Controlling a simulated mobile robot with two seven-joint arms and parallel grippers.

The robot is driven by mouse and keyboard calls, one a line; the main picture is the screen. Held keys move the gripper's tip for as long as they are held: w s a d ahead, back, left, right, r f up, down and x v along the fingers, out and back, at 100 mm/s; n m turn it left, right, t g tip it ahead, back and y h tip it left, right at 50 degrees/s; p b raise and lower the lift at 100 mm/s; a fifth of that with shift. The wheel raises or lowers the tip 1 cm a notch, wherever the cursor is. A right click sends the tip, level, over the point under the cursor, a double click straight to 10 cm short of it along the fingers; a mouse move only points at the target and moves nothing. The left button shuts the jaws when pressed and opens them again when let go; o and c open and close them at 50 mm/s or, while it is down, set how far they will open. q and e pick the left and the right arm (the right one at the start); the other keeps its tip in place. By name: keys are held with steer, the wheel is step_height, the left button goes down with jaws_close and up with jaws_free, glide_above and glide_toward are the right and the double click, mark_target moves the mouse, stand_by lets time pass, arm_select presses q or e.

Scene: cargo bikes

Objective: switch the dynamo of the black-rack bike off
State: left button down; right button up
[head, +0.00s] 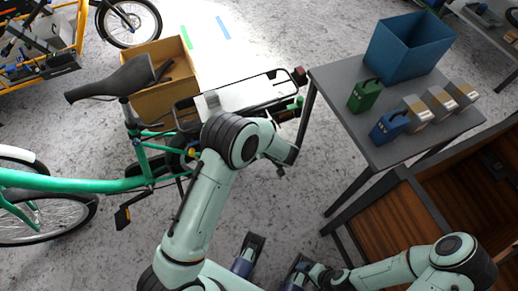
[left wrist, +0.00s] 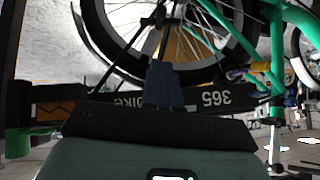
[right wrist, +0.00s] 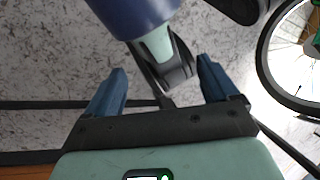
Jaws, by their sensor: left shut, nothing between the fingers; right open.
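The green bike (head: 85,185) has a black rack (head: 262,98) at its rear, and my left arm crosses in front of it. The rear wheel (left wrist: 215,25) fills the top of the left wrist view. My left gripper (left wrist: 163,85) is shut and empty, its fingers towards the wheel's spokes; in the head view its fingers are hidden. A small purple and yellow part (left wrist: 240,73) sits by the green frame; I cannot tell whether it is the dynamo. My right gripper (head: 271,262) is open and empty, low in front of me; its parted fingers fill the right wrist view (right wrist: 162,88).
A grey table (head: 375,140) at right carries a blue bin (head: 408,48), green and blue containers and several boxes. A wooden cabinet (head: 450,185) stands in front of it. A cardboard box (head: 165,72) lies behind the bike. An orange bike frame (head: 80,28) is at upper left.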

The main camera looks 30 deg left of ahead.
arm_select(q)
steer(key=shift+w+d+r, duration=0.1)
arm_select(e)
steer(key=shift+d, duration=0.1)
arm_select(q)
steer(key=s+d+f+b+x, duration=0.1)
steer(key=b+x, duration=0.3)
steer(key=x, duration=0.9)
steer(key=shift+s+d+f, duration=0.25)
steer(key=shift+s+f, duration=0.1)
arm_select(e)
steer(key=w+d+f+t, duration=0.1)
steer(key=w+d+f, duration=0.1)
steer(key=w+f, duration=0.2)
steer(key=shift+w+f+t+h, duration=0.3)
steer(key=shift+w+f+t, duration=0.1)
steer(key=shift+w, duration=0.15)
